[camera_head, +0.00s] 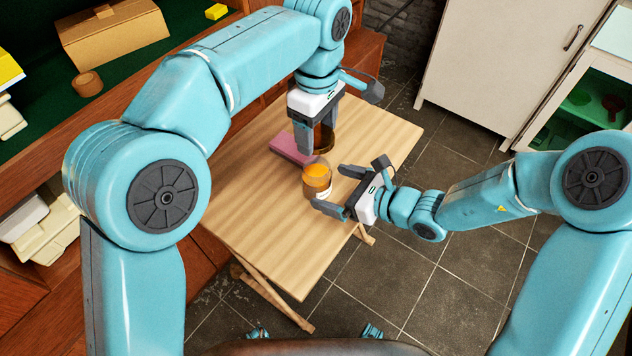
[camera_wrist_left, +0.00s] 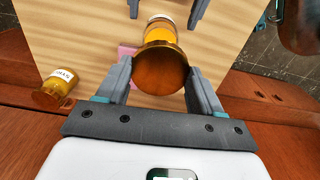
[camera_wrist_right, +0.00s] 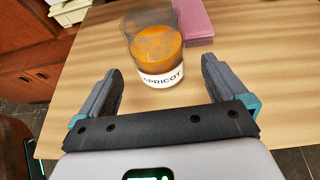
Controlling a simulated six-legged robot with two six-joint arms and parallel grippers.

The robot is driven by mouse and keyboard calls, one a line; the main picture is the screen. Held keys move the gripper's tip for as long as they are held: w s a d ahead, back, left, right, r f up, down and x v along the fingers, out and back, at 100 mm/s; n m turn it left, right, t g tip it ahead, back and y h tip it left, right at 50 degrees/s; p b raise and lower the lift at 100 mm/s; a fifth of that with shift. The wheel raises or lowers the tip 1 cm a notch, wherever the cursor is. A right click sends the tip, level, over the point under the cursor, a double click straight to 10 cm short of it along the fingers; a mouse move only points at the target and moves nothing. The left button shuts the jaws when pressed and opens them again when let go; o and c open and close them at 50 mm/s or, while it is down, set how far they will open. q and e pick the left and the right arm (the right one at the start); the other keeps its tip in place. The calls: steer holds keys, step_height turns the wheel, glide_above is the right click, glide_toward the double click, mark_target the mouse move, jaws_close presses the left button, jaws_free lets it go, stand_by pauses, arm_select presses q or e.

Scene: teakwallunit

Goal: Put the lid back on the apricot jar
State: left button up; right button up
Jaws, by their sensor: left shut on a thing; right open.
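The apricot jar (camera_head: 317,183) stands upright and uncovered on the wooden table, with orange contents. In the right wrist view the jar (camera_wrist_right: 157,50) shows its white APRICOT label. My left gripper (camera_head: 317,137) is shut on the round brown lid (camera_wrist_left: 165,69) and holds it up, apart from the jar. In the left wrist view the lid hides part of the jar (camera_wrist_left: 160,27). My right gripper (camera_head: 337,187) is open and empty at the jar's right side. In its wrist view the jar is ahead of the spread fingers.
A pink book or block (camera_head: 291,148) lies on the table (camera_head: 270,235) beside the jar. An amber labelled jar (camera_wrist_left: 56,88) shows at the left of the left wrist view. A cardboard box (camera_head: 115,38) sits on the green-lined shelf. The table's front part is clear.

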mark_target(316, 181)
steer(key=x, duration=0.5)
steer(key=shift+w+a, duration=0.15)
steer(key=shift+a, duration=0.15)
steer(key=shift+c, duration=0.3)
steer(key=c, duration=1.4)
arm_select(q)
steer(key=shift+f, duration=2.45)
arm_select(e)
steer(key=shift+c, duration=0.2)
arm_select(q)
steer(key=shift+f, duration=0.9)
steer(key=shift+f, duration=0.55)
